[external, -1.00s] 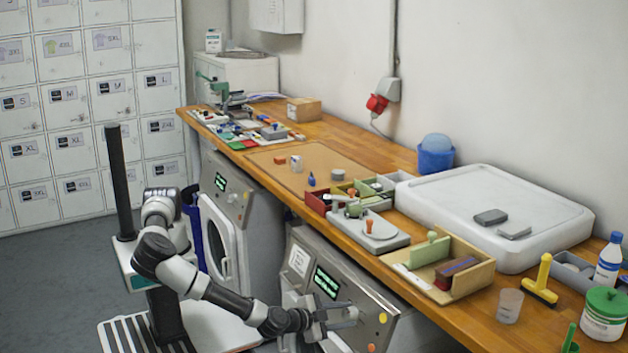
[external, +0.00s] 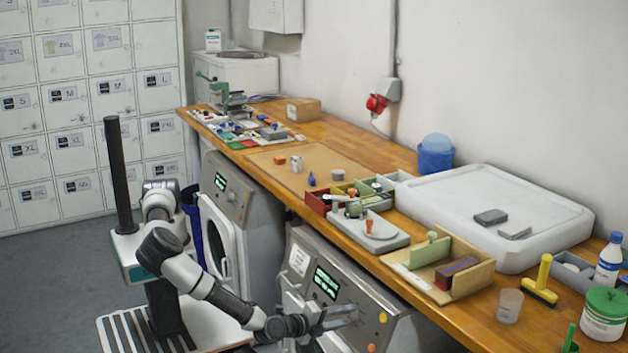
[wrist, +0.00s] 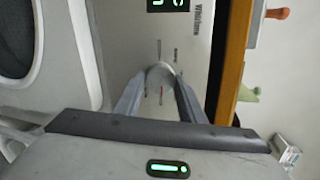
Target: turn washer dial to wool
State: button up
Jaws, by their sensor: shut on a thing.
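The washer (external: 345,285) is the nearer of two grey machines under the bench, with a sloping metal panel and a lit green display. Its round dial (wrist: 160,71) shows in the wrist view between my fingertips, ringed by small printed marks too small to read. My gripper (wrist: 158,88) is shut on the dial, a finger on either side. In the external view my gripper (external: 352,314) is at the panel, right of the display (external: 326,283), and hides the dial. Which mark the dial points to cannot be told.
The wooden bench edge (external: 375,268) overhangs just above. The second machine (external: 228,190) stands to the left with its round door. A white door part (wrist: 40,55) shows in the wrist view.

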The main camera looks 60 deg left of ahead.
jog(key=m+p, duration=0.2)
jog(key=m, duration=0.3)
jog(key=shift+a+h, duration=0.1)
jog(key=shift+h, duration=0.2)
jog(key=shift+f+m+h+p, duration=0.1)
jog(key=shift+m+h+p, duration=0.55)
jog(key=shift+m, duration=1.75)
jog(key=shift+y, duration=0.25)
jog(key=o, duration=1)
jog(key=shift+o, duration=0.2)
jog(key=shift+s+p, duration=0.15)
jog(key=shift+p, duration=0.15)
jog(key=p+v, duration=0.1)
jog(key=v, duration=1.6)
jog(key=shift+s+f, duration=0.2)
jog(key=shift+f, duration=0.15)
